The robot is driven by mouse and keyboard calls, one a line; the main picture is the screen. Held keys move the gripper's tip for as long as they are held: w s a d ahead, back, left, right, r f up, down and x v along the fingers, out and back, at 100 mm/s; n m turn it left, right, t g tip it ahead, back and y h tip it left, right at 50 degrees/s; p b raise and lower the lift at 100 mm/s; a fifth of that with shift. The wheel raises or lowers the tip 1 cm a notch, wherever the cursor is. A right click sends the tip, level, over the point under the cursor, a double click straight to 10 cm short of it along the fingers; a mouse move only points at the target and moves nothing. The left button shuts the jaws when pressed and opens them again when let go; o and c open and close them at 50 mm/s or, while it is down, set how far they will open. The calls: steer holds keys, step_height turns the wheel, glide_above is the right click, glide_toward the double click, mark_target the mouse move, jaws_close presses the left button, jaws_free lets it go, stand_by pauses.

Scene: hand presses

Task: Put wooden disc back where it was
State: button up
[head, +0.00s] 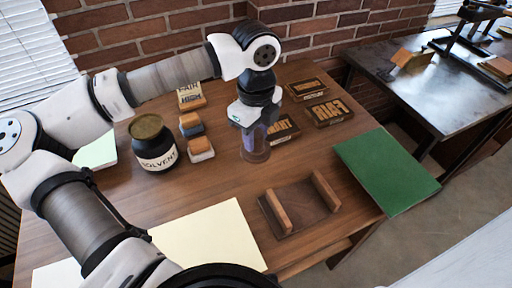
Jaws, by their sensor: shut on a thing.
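My gripper (254,135) points down over the middle of the brown table (215,190), in front of the printing blocks. It is shut on a round brown piece (255,154) at its fingertips, which looks like the wooden disc. The disc blends with the tabletop, and my fingers hide part of it. I cannot tell whether it touches the table.
A black solvent jar (155,160) and two wood-topped blocks (200,147) stand to the left. Lettered blocks (330,111) lie behind right. A wooden rack (285,210), cream paper (205,238) and a green board (388,170) lie in front and right.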

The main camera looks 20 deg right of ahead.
mark_target(256, 151)
steer(key=shift+f+p, duration=0.5)
steer(key=shift+f, duration=2.6)
steer(key=shift+f+b, duration=0.2)
steer(key=shift+b, duration=0.1)
steer(key=o, duration=0.9)
steer(key=shift+r, duration=0.1)
steer(key=shift+r+p, duration=0.25)
steer(key=shift+p, duration=0.15)
step_height(256, 151, up, 12)
steer(key=shift+f+b, duration=0.1)
steer(key=shift+b, duration=1.05)
